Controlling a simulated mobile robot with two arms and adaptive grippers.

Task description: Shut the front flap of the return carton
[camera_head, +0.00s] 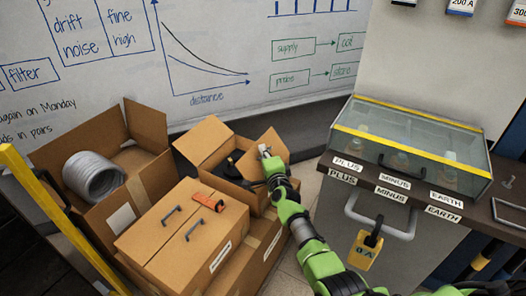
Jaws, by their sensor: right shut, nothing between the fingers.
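A small open brown carton (239,184) stands at the middle, with a dark object (233,166) inside. Its left flap (203,138) and right flap (262,143) stand up. No readable label marks it as the return carton. My right gripper (265,152) is shut and empty, at the carton's right flap; I cannot tell whether it touches. My green right arm comes in from the bottom right and hides part of the carton's right side. My left gripper is not in view.
A larger open carton (108,218) at the left holds a grey coil (92,177). A closed carton (160,236) in front bears dark handles and an orange piece (209,201). A glass-covered case (408,146) stands on the bench at right. A yellow rail (62,218) crosses the left.

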